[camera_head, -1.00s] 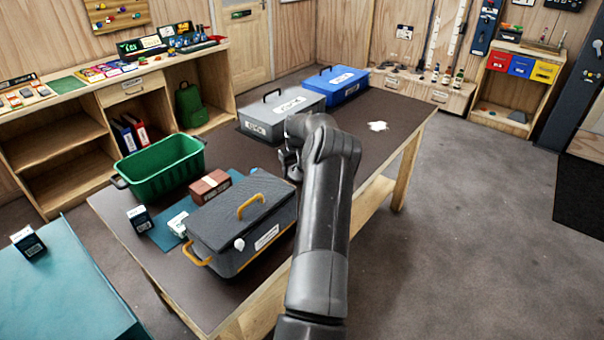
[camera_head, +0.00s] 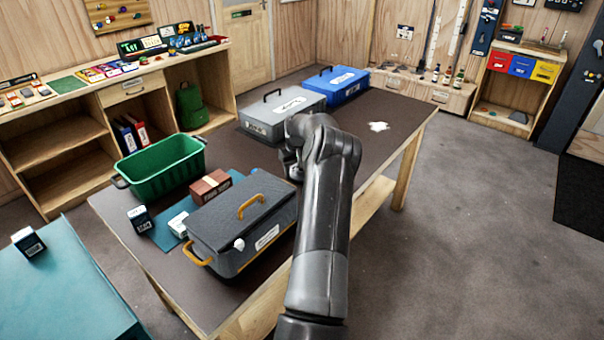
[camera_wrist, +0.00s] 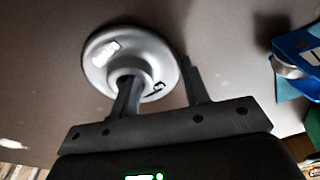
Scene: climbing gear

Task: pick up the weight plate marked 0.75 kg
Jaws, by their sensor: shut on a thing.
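A round silver-grey weight plate (camera_wrist: 103,72) with a raised centre hub shows in the wrist view. It has a pale label and dark markings, too small to read. My gripper (camera_wrist: 157,76) is shut on the plate, with one finger at the hub and the other beyond the outer edge. In the head view my gripper (camera_head: 289,165) is mostly hidden behind my wrist, above the dark table (camera_head: 375,145). The plate cannot be made out there.
A dark grey lidded box (camera_head: 215,215) with orange handles stands close in front. A grey case (camera_head: 262,125) and a blue case (camera_head: 345,82) stand behind. A green crate (camera_head: 165,180) is at left. The table's right part is mostly clear, with a white patch.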

